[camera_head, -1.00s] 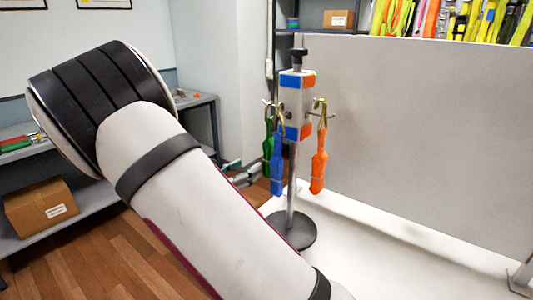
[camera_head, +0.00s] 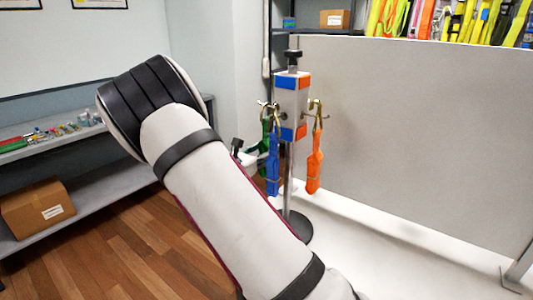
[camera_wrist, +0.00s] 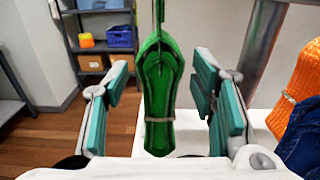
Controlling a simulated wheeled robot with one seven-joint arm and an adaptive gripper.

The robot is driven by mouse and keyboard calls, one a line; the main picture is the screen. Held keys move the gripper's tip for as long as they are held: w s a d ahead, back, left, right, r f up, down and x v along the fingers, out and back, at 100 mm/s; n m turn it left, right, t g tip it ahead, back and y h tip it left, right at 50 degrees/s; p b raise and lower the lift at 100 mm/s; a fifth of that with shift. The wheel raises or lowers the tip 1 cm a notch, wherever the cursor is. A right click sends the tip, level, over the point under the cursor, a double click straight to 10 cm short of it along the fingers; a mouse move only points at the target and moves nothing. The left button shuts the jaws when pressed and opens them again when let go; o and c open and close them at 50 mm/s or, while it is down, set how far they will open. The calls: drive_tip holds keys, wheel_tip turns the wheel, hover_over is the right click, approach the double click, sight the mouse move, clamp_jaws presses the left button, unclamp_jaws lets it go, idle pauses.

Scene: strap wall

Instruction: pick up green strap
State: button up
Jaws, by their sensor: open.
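The green strap (camera_wrist: 158,90) hangs upright in the middle of the wrist view, bundled with a pale band around it. My gripper (camera_wrist: 161,82) is open, with one teal-padded finger on each side of the strap and a visible gap to both. In the head view the green strap (camera_head: 265,139) hangs on the stand's left side, partly hidden behind the blue strap (camera_head: 273,163). My arm covers most of my gripper there. The orange strap (camera_head: 314,163) hangs on the right hook.
The stand (camera_head: 291,92) has orange and blue patches and rises from a round dark base (camera_head: 297,226). A large grey panel (camera_head: 420,130) stands to the right. The blue strap (camera_wrist: 301,145) and orange strap (camera_wrist: 297,88) are close on the right in the wrist view.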

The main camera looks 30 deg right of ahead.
drive_tip(key=shift+x, duration=1)
clamp_jaws()
